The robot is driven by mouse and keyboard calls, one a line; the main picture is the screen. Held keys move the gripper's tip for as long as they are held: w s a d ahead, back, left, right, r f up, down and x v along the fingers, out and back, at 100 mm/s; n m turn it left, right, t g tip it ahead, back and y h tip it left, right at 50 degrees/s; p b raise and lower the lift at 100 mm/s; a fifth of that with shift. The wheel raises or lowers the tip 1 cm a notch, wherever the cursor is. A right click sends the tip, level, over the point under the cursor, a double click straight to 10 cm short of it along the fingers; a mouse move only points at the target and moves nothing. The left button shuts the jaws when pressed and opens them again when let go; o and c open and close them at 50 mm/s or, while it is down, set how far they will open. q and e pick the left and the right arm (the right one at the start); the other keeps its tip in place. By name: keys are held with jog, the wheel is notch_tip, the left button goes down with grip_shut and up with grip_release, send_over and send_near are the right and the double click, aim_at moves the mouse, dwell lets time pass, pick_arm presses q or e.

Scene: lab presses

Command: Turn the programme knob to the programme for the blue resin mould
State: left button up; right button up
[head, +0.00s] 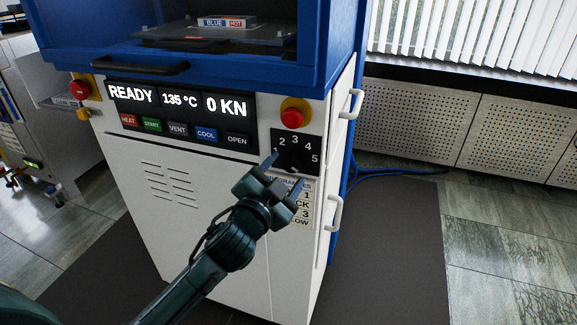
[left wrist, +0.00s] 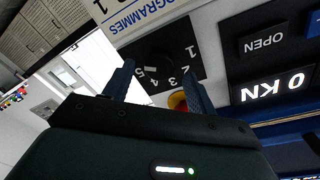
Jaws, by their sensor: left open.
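The black dial panel (head: 297,142) with numerals 1 to 5 is on the white press front, right side. In the left wrist view the dial panel (left wrist: 178,52) appears upside down beyond the fingers of my left gripper (left wrist: 160,86). That gripper is open in front of the dial; contact cannot be told. The programmes label (head: 303,207) below is partly covered; its colour lines are not fully readable. A block marked BLUE HOT (head: 227,22) lies inside the press.
The display (head: 178,100) reads READY, 135 °C, 0 KN. Below it are buttons HEAT, START, VENT, COOL and OPEN (head: 237,140). A red stop button (head: 293,112) sits just above the dial. Door handles (head: 335,213) stick out at the right edge.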

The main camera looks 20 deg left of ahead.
aim_at(293, 162)
pick_arm(q)
jog(key=shift+w+d, duration=0.15)
jog(key=shift+w, duration=1.1)
jog(key=shift+c, duration=0.4)
jog(key=c, duration=0.9)
